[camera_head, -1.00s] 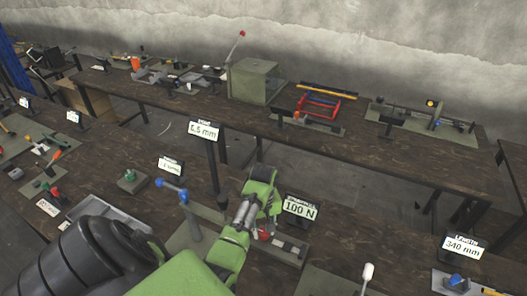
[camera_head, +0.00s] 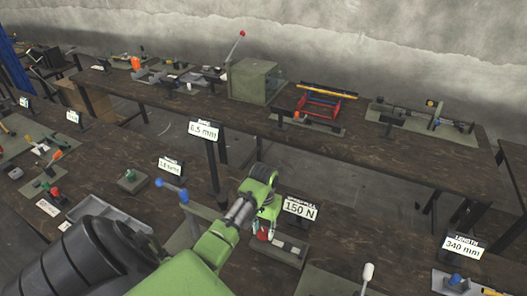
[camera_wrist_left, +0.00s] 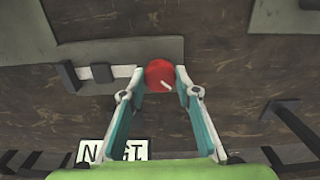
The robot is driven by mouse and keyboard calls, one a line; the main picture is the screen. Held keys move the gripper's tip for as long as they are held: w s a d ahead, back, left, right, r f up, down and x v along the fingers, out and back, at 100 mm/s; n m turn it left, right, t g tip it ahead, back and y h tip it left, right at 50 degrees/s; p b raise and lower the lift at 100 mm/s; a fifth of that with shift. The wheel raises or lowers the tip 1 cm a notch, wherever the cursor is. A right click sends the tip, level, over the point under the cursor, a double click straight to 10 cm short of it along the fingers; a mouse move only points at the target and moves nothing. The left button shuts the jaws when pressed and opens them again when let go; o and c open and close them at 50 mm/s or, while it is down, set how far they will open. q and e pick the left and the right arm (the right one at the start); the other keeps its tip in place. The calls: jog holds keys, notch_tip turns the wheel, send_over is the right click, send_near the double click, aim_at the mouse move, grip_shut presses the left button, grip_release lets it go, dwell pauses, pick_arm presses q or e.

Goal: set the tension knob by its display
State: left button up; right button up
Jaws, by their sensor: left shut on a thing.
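The tension knob is red with a white pointer line. It shows in the left wrist view (camera_wrist_left: 160,75) and partly in the head view (camera_head: 263,234), under my gripper. My left gripper (camera_wrist_left: 160,80) is shut on the knob, one finger on each side of it. It also shows in the head view (camera_head: 263,232), reaching down to the knob. The tension display (camera_head: 300,209) stands just right of the gripper and reads 150 N. In the left wrist view the display (camera_wrist_left: 112,151) appears upside down and partly cut off. My right gripper is not in view.
A display reading 6.5 mm (camera_head: 204,131) stands on a post behind the gripper. A length display reading 340 mm (camera_head: 463,246) and a white-tipped lever (camera_head: 367,272) are at the right.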

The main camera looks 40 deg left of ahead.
aim_at(263, 231)
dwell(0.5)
pick_arm(q)
jog(key=o, duration=1.1)
jog(key=shift+r, duration=0.15)
jog(key=shift+a+r, duration=0.1)
jog(key=shift+r, duration=5.8)
